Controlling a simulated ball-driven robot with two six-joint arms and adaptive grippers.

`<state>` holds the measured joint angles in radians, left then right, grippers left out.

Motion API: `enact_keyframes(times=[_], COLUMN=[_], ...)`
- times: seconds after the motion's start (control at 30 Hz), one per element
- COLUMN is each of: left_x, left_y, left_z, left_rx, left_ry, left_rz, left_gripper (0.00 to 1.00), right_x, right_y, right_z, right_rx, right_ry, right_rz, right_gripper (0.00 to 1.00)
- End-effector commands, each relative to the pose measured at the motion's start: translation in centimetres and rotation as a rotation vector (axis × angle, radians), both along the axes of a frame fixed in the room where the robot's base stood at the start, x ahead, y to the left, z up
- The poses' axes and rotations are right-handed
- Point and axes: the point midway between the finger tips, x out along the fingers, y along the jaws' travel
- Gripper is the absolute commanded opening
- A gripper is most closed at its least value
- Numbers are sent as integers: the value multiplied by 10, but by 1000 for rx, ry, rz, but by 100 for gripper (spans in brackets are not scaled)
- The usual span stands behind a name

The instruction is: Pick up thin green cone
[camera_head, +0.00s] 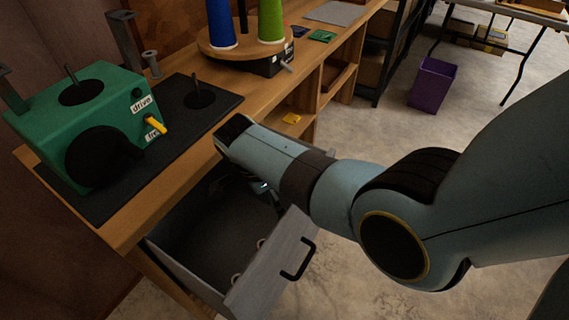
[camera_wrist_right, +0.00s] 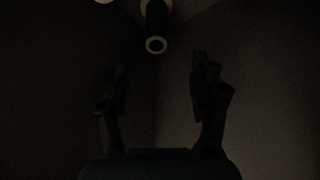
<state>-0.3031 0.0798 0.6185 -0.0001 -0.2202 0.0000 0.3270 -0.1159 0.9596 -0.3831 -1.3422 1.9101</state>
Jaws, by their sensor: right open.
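A thin dark green cone (camera_wrist_right: 155,18) with a pale ring at its near end shows at the top middle of the right wrist view, in deep shadow. My right gripper (camera_wrist_right: 160,72) is open and empty, and the cone lies just beyond and between its fingertips, apart from them. In the head view the right arm reaches into the open grey drawer (camera_head: 274,262). There my right gripper (camera_head: 262,188) is mostly hidden behind the arm. Pale ring ends (camera_head: 236,278) show inside the drawer. My left gripper is not in view.
A green machine (camera_head: 118,97) stands on a black mat (camera_head: 207,120) on the wooden bench. Blue (camera_head: 221,24) and green (camera_head: 271,20) thread cones stand on a round wooden stand (camera_head: 243,48). The drawer walls surround the gripper closely. A purple bin (camera_head: 432,84) stands on the floor.

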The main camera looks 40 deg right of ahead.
Motion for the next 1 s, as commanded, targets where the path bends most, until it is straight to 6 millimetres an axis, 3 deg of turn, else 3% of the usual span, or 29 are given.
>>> enact_keyframes(times=[0.1, 0.37, 0.6, 0.9, 1.0], left_x=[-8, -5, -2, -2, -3], left_y=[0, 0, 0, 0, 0], left_z=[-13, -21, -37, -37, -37], left_rx=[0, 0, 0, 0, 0], left_ry=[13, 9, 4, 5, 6], left_rz=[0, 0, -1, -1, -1], left_gripper=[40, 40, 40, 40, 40], right_x=[-2, -5, -11, -11, -11], right_y=[-6, -13, -23, -25, -24], right_z=[-25, -47, -83, -86, -86], right_rx=[-2, -2, -2, -1, -1], right_ry=[3, 2, 2, -1, -1], right_rz=[0, 1, 1, 1, 1], right_gripper=[61, 61, 61, 61, 51])
